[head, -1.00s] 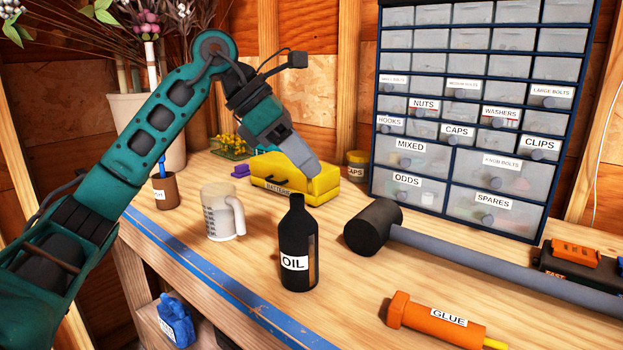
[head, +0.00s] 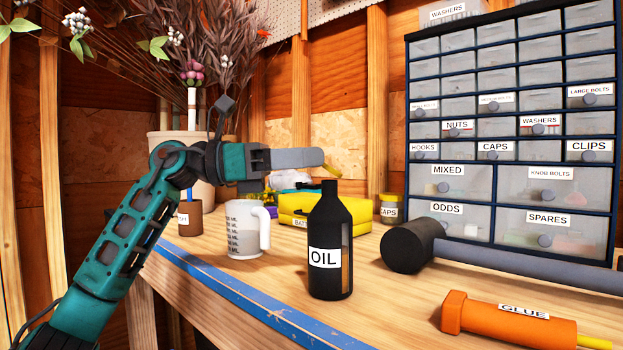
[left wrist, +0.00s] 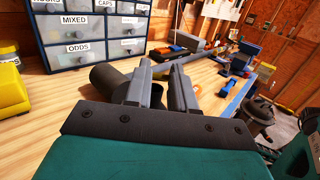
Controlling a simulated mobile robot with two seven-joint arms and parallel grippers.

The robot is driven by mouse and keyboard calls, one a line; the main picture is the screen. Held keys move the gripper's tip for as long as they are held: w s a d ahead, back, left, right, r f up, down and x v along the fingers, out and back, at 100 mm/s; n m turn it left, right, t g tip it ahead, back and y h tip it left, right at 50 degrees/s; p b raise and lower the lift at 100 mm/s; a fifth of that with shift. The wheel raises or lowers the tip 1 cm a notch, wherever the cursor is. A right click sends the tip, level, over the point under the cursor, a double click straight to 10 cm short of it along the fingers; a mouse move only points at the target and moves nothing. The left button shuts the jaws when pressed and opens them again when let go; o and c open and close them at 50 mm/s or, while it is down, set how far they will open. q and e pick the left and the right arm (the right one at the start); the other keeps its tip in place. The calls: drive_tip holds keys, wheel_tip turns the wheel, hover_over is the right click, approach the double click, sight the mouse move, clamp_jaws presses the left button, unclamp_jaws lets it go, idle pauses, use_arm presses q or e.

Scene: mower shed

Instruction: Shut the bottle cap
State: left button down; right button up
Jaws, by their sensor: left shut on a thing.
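The black oil bottle (head: 325,282) stands upright on the workbench in the head view, with a white OIL label. No cap shows on its neck. My left gripper (head: 322,158) reaches in level from the left, its grey fingers just above the bottle's mouth. It is shut on a small yellow piece (head: 332,171), which looks like the cap; its fingers hide part of it. The piece appears just over the neck; I cannot tell whether they touch. In the left wrist view the fingers (left wrist: 161,70) are close together, and the piece cannot be made out. My right gripper is not in view.
A measuring jug (head: 245,240) and a yellow batteries box (head: 295,205) stand behind and left of the bottle. A caps jar (head: 390,210) and a black hammer head (head: 408,248) lie to the right. An orange glue tube (head: 500,320) is in front right. Drawers (head: 450,205) stand behind.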

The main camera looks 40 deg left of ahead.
use_arm(q)
drive_tip(key=shift+s+a+f+t+h, duration=0.15)
drive_tip(key=shift+f+t+h, duration=0.8)
drive_tip(key=shift+h, duration=0.4)
drive_tip(key=shift+s+a+f+t+h, duration=0.1)
drive_tip(key=shift+a+f+t+h, duration=0.05)
drive_tip(key=shift+f+t+h, duration=1)
drive_tip(key=shift+r, duration=0.3)
drive_tip(key=c, duration=0.9)
unclamp_jaws()
drive_tip(key=v, duration=1.3)
drive_tip(key=shift+w+f, duration=0.1)
